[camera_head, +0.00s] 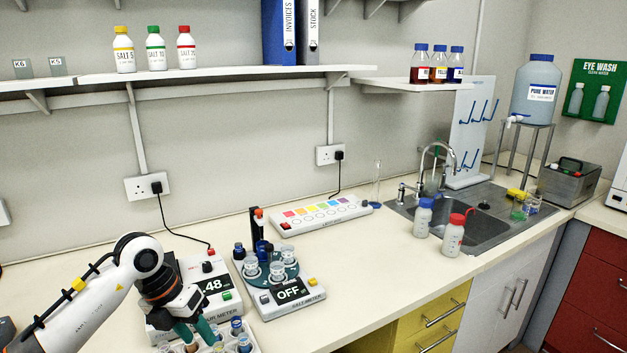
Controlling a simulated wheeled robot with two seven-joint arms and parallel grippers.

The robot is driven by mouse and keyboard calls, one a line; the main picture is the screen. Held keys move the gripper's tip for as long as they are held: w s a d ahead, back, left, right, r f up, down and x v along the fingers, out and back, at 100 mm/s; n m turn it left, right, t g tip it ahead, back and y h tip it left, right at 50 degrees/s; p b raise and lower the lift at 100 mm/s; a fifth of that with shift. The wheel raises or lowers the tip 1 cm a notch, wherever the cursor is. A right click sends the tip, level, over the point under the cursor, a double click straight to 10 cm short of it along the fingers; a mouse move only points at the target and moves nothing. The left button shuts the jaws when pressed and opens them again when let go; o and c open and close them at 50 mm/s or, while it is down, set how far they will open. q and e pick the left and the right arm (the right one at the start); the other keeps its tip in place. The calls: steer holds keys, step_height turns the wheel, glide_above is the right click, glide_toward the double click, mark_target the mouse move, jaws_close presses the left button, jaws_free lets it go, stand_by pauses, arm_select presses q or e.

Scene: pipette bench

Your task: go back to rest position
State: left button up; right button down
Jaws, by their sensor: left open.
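My left gripper (196,332) points down at the lower left of the head view, with its two teal fingers apart. It is open, over or just behind a white rack (252,350) of vials cut off by the bottom edge. I cannot tell whether the fingers touch a vial. The turbidity-type meter (222,285) reading 48 stands right behind the gripper, partly hidden by my left arm. My right gripper does not show.
A device (292,293) reading OFF, with several containers on top, stands right of the gripper. A long colour-marked panel (325,215) lies behind it. The front middle counter (385,275) is clear. A shelf (200,76) runs above.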

arm_select(q)
steer(key=s+d+m+h, duration=0.15)
steer(key=d+h, duration=0.45)
steer(key=d, duration=0.6)
steer(key=s+d+r+n+t+h, duration=0.2)
steer(key=d+r+n+t+h, duration=0.4)
steer(key=r+n+t+h, duration=0.4)
steer(key=w+a+f+n+t+y, duration=0.1)
steer(key=w+a+n+t+y, duration=0.1)
steer(key=a+n+t+y, duration=0.85)
steer(key=s+a+f+n+g+y, duration=0.2)
steer(key=f+n+g+y, duration=0.1)
steer(key=f+n+y, duration=0.3)
steer(key=s+a+f+n+g+y, duration=0.35)
steer(key=f+n, duration=0.25)
steer(key=n, duration=0.2)
steer(key=s+d+f+n+g, duration=0.1)
steer(key=s+f+n+g, duration=0.1)
steer(key=s+f+g, duration=0.65)
steer(key=s+d+f+n+g, duration=0.1)
steer(key=s+f+g, duration=0.35)
steer(key=s, duration=0.75)
step_height(320, 180, down, 25)
steer(key=s+a+f+g, duration=0.1)
steer(key=s+a+f, duration=0.2)
steer(key=s+f, duration=1.4)
steer(key=shift+s+f+h, duration=0.15)
steer(key=shift+f+h, duration=0.15)
steer(key=shift+f, duration=0.4)
